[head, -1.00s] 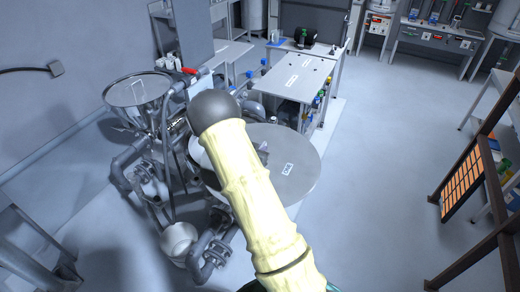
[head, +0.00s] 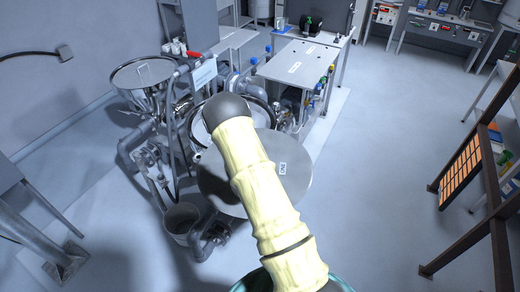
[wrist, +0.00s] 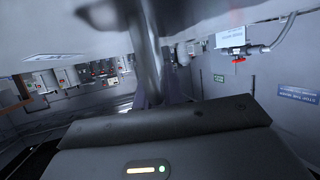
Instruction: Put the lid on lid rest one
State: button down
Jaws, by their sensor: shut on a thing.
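The lid is a large round grey disc (head: 292,192) with a small white label, in the middle of the head view. It hangs beyond and partly behind my pale yellow arm. In the wrist view the lid's pale surface (wrist: 215,18) fills the top, with a metal handle (wrist: 147,45) coming down toward my gripper (wrist: 150,97). My gripper is shut on the lid's handle; the grip itself is mostly hidden. A grey table (head: 275,72) with two white labels stands behind; the labels are too small to read, so I cannot tell which spot is lid rest one.
An open round vessel rim (head: 268,112) shows just behind the lid. A steel funnel hopper (head: 142,75), pipes and a bucket (head: 181,222) stand at left. A brown frame with an orange panel (head: 463,178) stands at right. The floor between is clear.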

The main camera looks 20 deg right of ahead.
jog(key=s+a+f+n+t+y+b, duration=0.1)
jog(key=a+f+b, duration=0.4)
jog(key=f, duration=0.5)
jog(key=s+a+f+n+t+y+b, duration=0.1)
jog(key=s+a+f+n+y+b, duration=0.3)
jog(key=f, duration=0.6)
jog(key=a+n+y+b, duration=0.1)
jog(key=a+y, duration=0.1)
jog(key=a, duration=0.1)
jog(key=shift+s+a, duration=0.3)
